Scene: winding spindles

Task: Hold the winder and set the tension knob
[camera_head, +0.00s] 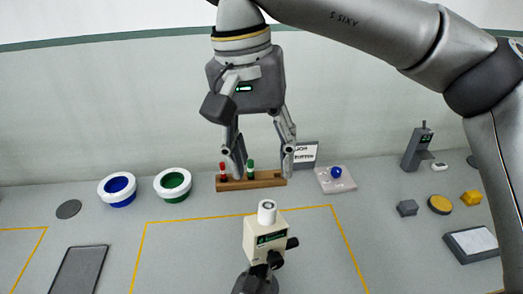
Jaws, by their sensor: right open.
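The winder (257,240) is a small cream box with a dark label, in the lower middle. A white cylinder (267,212) stands on its top. A dark knob (292,243) sticks out on its right side and another dark round part (275,260) is low on its front. Which is the tension knob I cannot tell. My right gripper (262,166) points down behind and above the winder, open, its fingers spread in front of the wooden rack. A dark grey part at the bottom edge meets the winder; whether it is my left gripper is unclear.
The wooden rack (265,181) holds a red and a green spindle. Blue (117,189) and green (172,184) ringed bowls stand left. A blue ball on a pale pad (339,185) and several small blocks are right. A yellow line (230,213) borders the winder's area.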

